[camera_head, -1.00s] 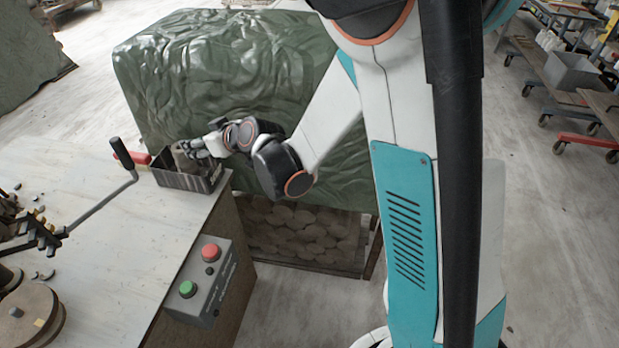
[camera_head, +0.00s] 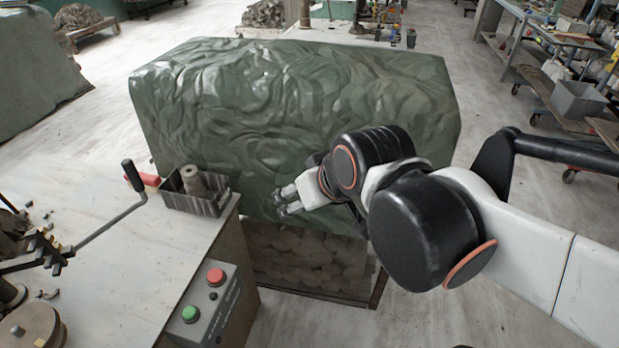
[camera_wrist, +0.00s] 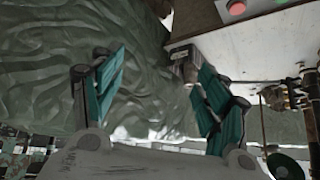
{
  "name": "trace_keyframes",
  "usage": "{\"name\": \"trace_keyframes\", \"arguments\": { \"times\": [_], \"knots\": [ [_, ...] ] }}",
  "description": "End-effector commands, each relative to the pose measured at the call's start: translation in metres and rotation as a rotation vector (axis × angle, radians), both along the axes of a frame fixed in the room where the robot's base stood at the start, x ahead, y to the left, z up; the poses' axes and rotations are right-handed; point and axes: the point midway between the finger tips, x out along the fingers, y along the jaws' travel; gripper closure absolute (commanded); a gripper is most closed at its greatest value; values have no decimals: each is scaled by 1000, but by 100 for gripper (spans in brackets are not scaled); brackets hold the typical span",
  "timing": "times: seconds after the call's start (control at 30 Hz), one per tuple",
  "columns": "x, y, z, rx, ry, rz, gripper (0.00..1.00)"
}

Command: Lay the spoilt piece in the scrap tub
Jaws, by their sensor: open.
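A grey-brown, roughly cylindrical piece (camera_head: 192,181) sits inside a dark rectangular tub (camera_head: 196,207) at the far right corner of the workbench. Its top rises above the tub's rim; its base is hidden by the wall. My gripper (camera_head: 280,202) is to the right of the tub, beyond the bench edge and in front of the green covered stack. Its fingers are apart, with nothing between them, and it touches neither the piece nor the tub. In the wrist view my gripper (camera_wrist: 161,62) shows two spread teal fingers, with the tub partly hidden behind one.
A control box (camera_head: 205,305) with red and green buttons is at the bench's right edge. The green-covered stack (camera_head: 290,110) stands behind my arm.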

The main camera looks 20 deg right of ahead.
Motion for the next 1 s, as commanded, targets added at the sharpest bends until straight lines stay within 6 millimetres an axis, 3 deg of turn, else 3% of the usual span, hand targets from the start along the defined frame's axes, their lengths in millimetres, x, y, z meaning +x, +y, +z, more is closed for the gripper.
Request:
{"name": "trace_keyframes", "arguments": {
  "times": [0.1,0.27,1.0],
  "knots": [
    [-26,-12,-5,-15,27,-45,32],
    [-42,-20,-8,-26,45,-77,32],
    [-44,-21,-8,-27,47,-82,32]
  ]
}}
